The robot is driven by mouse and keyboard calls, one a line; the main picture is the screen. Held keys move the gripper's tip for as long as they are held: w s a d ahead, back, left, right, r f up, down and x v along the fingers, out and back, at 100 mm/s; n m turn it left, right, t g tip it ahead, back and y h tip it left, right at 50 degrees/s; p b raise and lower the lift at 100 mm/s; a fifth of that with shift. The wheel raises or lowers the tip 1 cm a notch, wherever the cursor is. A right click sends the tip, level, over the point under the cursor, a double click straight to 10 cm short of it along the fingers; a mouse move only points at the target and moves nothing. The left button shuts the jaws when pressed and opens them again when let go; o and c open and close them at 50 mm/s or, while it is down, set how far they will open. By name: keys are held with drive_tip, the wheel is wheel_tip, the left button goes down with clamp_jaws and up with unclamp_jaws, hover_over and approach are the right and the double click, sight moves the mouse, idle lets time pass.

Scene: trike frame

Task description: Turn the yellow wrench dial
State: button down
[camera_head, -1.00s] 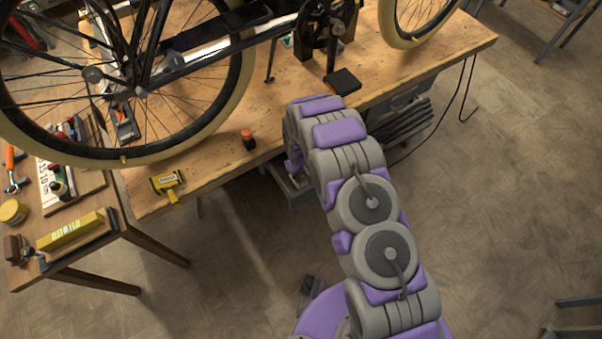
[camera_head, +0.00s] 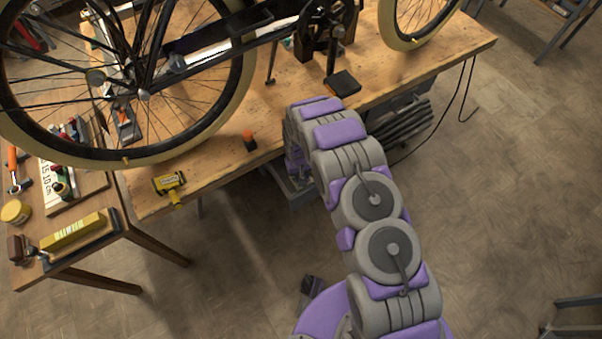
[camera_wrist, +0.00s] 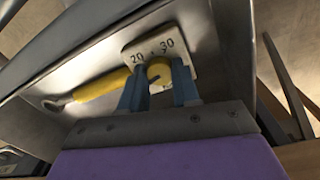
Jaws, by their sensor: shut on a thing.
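The yellow wrench dial (camera_wrist: 100,85) shows in the wrist view. Its yellow handle slants down to the left and ends in a metal hook. Its rounded yellow hub (camera_wrist: 158,70) lies against a pale plate (camera_wrist: 177,42) marked 20 and 30. My gripper (camera_wrist: 158,78) has its two blue-grey fingers on either side of the hub and is shut on it. The fingers hide part of the hub and the numbers near it.
The dial sits inside a grey metal tray or housing (camera_wrist: 75,62) with walls close around my gripper. Open floor (camera_head: 500,200) lies at right.

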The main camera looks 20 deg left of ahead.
drive_tip(key=m+b, duration=0.1)
drive_tip(key=m, duration=0.5)
drive_tip(key=shift+f, duration=0.1)
drive_tip(key=m+b, duration=0.1)
drive_tip(key=m, duration=0.5)
drive_tip(key=shift+b, duration=0.35)
drive_tip(key=c, duration=0.8)
unclamp_jaws()
wheel_tip(320, 180, up, 17)
drive_tip(key=p, duration=0.3)
drive_tip(key=shift+a+r+p, duration=0.2)
drive_tip(key=shift+a+p, duration=0.1)
drive_tip(key=shift+a, duration=0.1)
